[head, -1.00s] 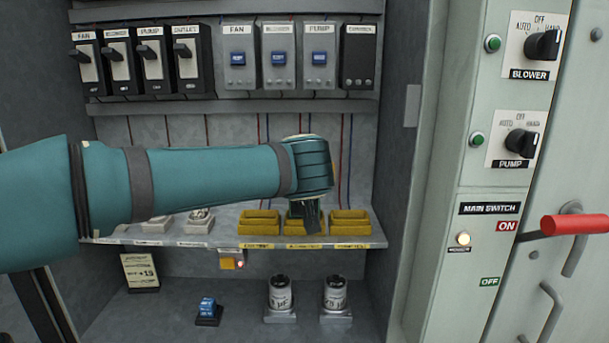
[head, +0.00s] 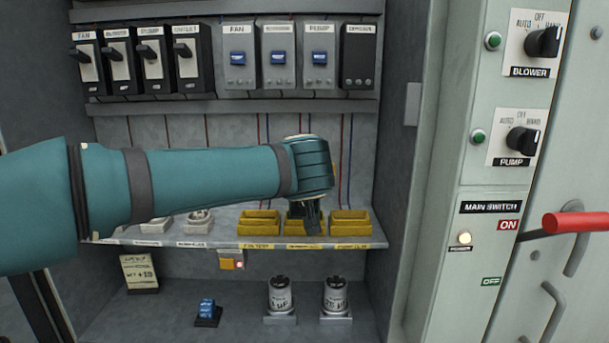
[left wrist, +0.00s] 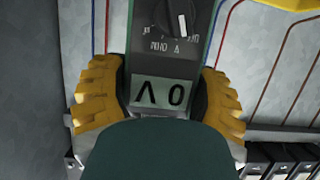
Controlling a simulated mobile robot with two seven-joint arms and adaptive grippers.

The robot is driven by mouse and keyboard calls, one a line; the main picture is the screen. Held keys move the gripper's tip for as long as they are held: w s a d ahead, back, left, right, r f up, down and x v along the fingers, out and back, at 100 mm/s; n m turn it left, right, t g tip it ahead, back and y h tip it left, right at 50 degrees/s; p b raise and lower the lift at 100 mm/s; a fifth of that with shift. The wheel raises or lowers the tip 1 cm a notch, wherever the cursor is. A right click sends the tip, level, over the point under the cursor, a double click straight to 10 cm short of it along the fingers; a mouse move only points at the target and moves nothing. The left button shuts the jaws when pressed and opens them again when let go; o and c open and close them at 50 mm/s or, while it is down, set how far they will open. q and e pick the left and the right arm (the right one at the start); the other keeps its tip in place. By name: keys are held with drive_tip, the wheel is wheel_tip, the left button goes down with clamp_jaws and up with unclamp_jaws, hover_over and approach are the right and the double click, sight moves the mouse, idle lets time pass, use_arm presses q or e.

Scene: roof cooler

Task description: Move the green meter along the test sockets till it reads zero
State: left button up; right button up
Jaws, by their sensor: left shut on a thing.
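My left gripper (head: 309,200) is shut on the green meter (head: 311,217), which hangs below it at the middle yellow test socket (head: 294,229). The hand hides most of the meter in the head view, so I cannot tell how its probes sit in the socket. In the left wrist view the meter (left wrist: 168,60) is between the two yellow fingers, with a dial and a screen (left wrist: 162,92) that reads 0 V upside down. The left test socket (head: 260,222) and the right test socket (head: 350,222) stand beside it on the shelf. My right gripper is not in view.
Breakers (head: 145,60) and blue-switched units (head: 278,58) line the upper shelf. Below the socket shelf are two capacitors (head: 280,298), a blue switch (head: 207,310) and a note card (head: 139,272). The main switch's red handle (head: 575,222) sticks out at the right.

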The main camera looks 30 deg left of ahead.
use_arm(q)
drive_tip(key=shift+f+b, duration=0.1)
drive_tip(key=shift+b, duration=0.2)
drive_tip(key=o, duration=1.4)
drive_tip(key=v, duration=1.2)
